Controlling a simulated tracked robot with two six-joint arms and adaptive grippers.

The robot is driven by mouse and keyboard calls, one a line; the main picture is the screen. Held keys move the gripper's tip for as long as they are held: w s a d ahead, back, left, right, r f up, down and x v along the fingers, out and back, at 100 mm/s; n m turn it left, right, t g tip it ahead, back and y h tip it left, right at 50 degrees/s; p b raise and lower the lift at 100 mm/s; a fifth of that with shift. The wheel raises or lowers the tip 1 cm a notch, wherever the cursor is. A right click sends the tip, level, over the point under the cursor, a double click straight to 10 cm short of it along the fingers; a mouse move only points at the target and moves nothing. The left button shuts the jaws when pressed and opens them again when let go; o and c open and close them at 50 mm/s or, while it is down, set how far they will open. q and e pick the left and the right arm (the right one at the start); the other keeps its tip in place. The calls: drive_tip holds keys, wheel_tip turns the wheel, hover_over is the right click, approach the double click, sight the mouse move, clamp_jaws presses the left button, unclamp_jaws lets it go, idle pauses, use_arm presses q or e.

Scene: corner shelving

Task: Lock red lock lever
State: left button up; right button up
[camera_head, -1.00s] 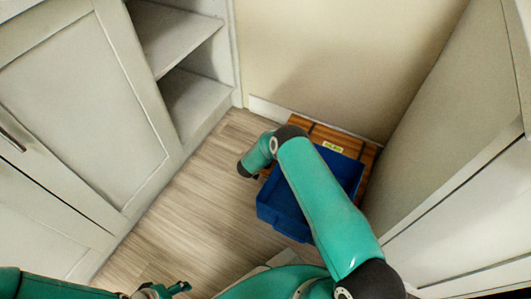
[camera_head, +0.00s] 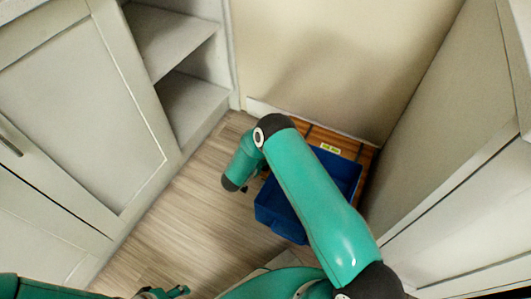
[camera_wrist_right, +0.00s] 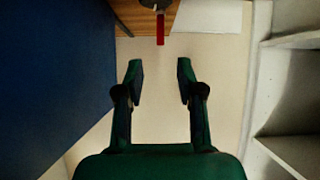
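The red lock lever (camera_wrist_right: 160,28) hangs from a dark round mount at the top of the right wrist view, beside a wooden surface (camera_wrist_right: 130,12). My right gripper (camera_wrist_right: 161,72) is open and empty. The lever is above the gap between its fingertips in the picture, apart from them. In the head view my right arm hides the lever, and the right fingers cannot be made out. My left gripper (camera_head: 170,293) is at the bottom edge of the head view, partly cut off, away from the crate; its opening is unclear.
A blue crate (camera_head: 268,213) sits against a slatted wooden pallet (camera_head: 366,158) in the corner; the crate's wall (camera_wrist_right: 50,70) fills the left of the right wrist view. White shelves (camera_head: 178,45) and cabinets (camera_head: 75,100) stand left, another cabinet (camera_head: 440,130) right. The floor (camera_head: 165,220) is clear.

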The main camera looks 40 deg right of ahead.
wheel_tip(320, 180, down, 3)
drive_tip(key=s+a+n+g+y, duration=0.1)
drive_tip(key=s+n+g+y, duration=0.1)
drive_tip(key=s+n+g, duration=0.1)
drive_tip(key=w+d+r+m+y+p, duration=0.1)
drive_tip(key=w+d+r+m+y, duration=0.15)
drive_tip(key=r, duration=0.45)
drive_tip(key=w+d+r+m+y+p, duration=0.1)
drive_tip(key=w+d+r+y, duration=0.15)
drive_tip(key=r, duration=0.35)
drive_tip(key=shift+h, duration=0.3)
drive_tip(key=b+x, duration=0.5)
drive_tip(key=x, duration=1.1)
drive_tip(key=shift+s+a+f, duration=0.1)
drive_tip(key=shift+f, duration=0.15)
clamp_jaws()
